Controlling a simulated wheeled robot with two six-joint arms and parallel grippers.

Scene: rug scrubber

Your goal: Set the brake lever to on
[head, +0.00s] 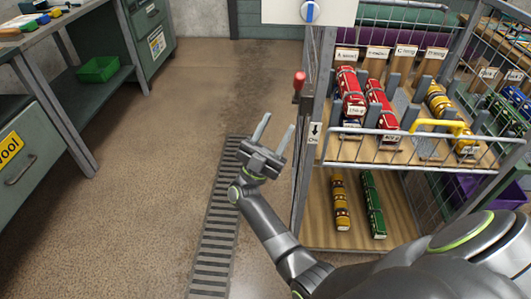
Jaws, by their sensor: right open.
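A brake lever with a red handle (299,83) stands on the left side of a grey post. A small white label (314,132) with a down arrow and what looks like "On" is fixed below and right of the handle. My right gripper (279,122) is open and empty, its two fingers pointing up. In the picture it is left of and below the red handle, apart from it. My left gripper is not in view.
A wire-sided cart (358,164) with red, yellow and green model vehicles stands at right. A white panel with a blue knob (310,12) is above the lever. A floor grate (217,225) runs beside the cart. A bench with a green tray (98,69) is at left.

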